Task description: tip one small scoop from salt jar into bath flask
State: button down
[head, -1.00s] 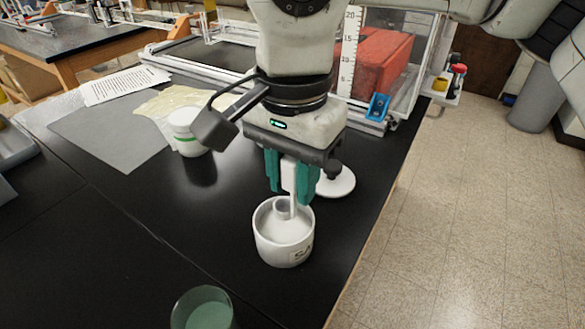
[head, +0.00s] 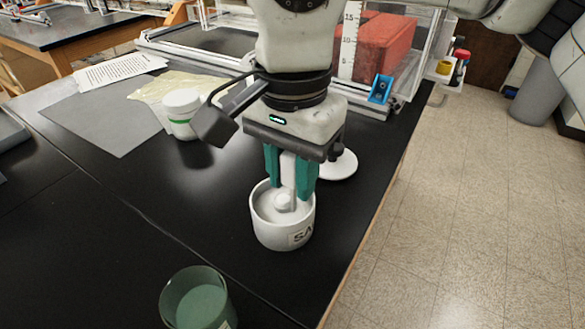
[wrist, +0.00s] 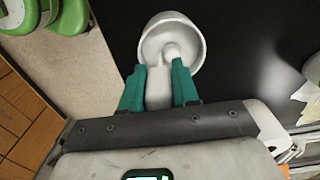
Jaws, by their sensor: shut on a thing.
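The salt jar (head: 267,236) is a round white pot with dark lettering, standing open on the black bench and holding white salt. My gripper (head: 291,192) is shut on a white scoop (head: 289,170) directly above the jar. The scoop points down, and its small round end is inside the jar, at the salt; how deep it sits is hard to tell. The wrist view shows the jar (wrist: 146,48) beyond my fingertips and the scoop (wrist: 159,88) between them. The bath flask appears to be the greenish clear vessel (head: 172,301) with pale green contents, at the bottom of the head view.
A white round lid (head: 342,166) lies behind the jar. A white tub with a green band (head: 182,112) stands back left. A clear-walled case with a red block (head: 386,46) is at the rear. The bench edge is close on the right; bare bench lies left.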

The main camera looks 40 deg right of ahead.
jog(key=shift+r, duration=0.15)
jog(key=shift+r+p, duration=3.1)
jog(key=shift+r, duration=1.8)
jog(key=shift+a, duration=0.1)
